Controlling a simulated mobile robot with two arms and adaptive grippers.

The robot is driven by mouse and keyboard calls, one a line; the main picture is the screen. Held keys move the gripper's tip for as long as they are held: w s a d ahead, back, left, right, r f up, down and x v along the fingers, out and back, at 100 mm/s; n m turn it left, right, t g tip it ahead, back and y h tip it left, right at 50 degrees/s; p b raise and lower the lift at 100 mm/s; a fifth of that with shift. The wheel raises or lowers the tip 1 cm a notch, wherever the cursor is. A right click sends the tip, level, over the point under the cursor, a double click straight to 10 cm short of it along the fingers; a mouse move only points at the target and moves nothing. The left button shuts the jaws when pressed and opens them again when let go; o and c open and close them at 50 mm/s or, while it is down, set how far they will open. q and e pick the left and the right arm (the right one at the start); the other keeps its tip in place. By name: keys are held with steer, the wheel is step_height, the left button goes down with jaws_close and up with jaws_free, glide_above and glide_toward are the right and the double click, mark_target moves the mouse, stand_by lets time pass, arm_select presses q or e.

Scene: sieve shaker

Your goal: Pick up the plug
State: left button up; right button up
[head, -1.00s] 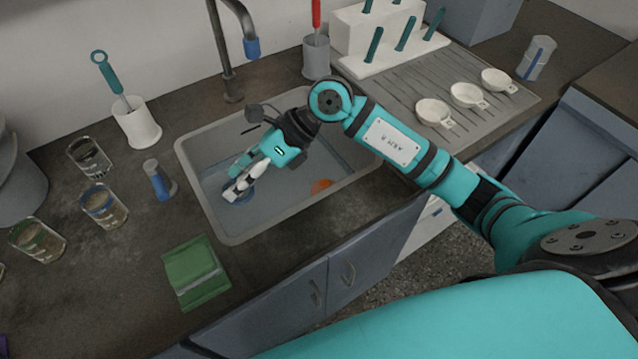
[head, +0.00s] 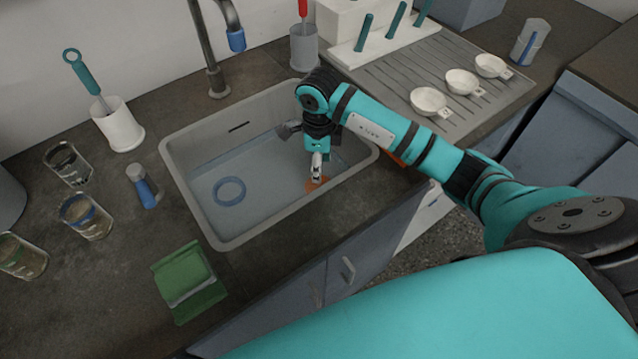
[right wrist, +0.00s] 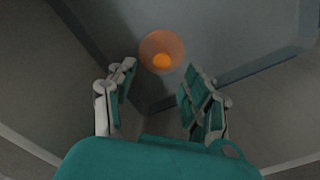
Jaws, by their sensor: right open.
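The plug, a round orange piece with a brighter knob at its middle, lies on the sink floor. In the head view the plug (head: 312,186) is partly hidden by my right gripper (head: 316,178), which points down over it inside the sink. In the right wrist view the plug (right wrist: 161,48) shows whole, beyond the fingertips and between their lines. There my right gripper (right wrist: 157,88) is open, with nothing between its fingers; it looks apart from the plug. My left gripper is not in view.
The grey sink (head: 205,222) has a raised rim and walls around my gripper. A blue ring (head: 229,191) lies on its floor at the left. A faucet (head: 214,60) stands behind.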

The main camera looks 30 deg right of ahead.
steer(key=shift+w+d+f, duration=0.1)
steer(key=shift+f, duration=3.3)
jaws_close()
